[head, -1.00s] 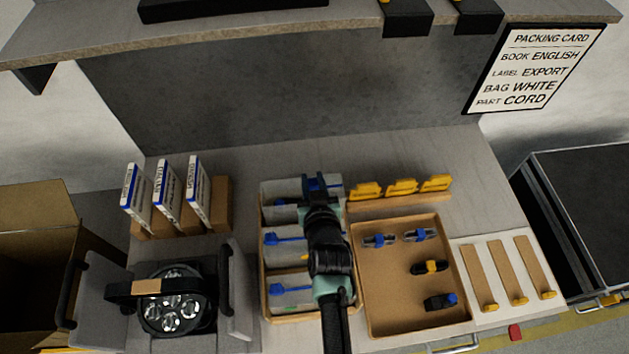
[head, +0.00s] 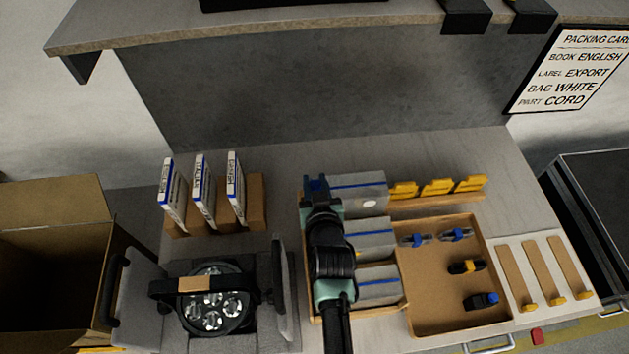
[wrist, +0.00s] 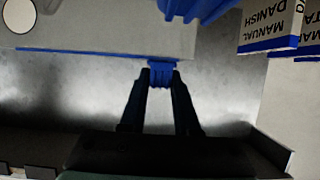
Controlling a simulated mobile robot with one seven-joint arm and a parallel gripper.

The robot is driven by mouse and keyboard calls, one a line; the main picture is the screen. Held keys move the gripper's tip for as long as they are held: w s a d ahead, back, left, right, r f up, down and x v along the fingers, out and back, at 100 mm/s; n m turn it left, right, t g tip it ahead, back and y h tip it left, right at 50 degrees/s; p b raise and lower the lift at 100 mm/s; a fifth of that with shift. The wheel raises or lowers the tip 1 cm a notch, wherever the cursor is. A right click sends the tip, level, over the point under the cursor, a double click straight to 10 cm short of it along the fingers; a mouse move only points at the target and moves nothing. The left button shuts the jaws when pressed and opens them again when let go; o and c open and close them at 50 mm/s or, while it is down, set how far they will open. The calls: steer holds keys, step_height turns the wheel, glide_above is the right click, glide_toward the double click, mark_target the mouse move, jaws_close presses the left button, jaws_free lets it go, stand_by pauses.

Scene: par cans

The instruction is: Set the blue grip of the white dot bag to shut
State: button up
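The white dot bag (head: 345,180) lies in the back slot of the wooden rack, grey with a blue line and a white dot on it. The dot and part of this bag (wrist: 90,25) show at the upper left in the wrist view. Its blue grip (wrist: 160,74) is at the right end of the line there, between my fingertips. My gripper (wrist: 161,78) appears shut on that grip, a finger on each side. In the head view my gripper (head: 316,190) is over the left end of the bag and hides the grip.
Two more grey bags lie in front in the rack; a blue grip (wrist: 195,6) shows close by. Manuals (head: 203,190) stand at the left in a wooden holder. A lamp (head: 212,300) sits in foam at front left. A tray (head: 430,285) of clips is at the right.

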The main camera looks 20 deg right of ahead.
steer(key=o, duration=0.4)
steer(key=shift+s, duration=0.1)
steer(key=b+v, duration=0.2)
steer(key=v, duration=0.9)
steer(key=shift+s, duration=0.2)
steer(key=shift+s+a+r, duration=0.2)
steer(key=shift+s+r, duration=0.2)
steer(key=shift+s, duration=0.15)
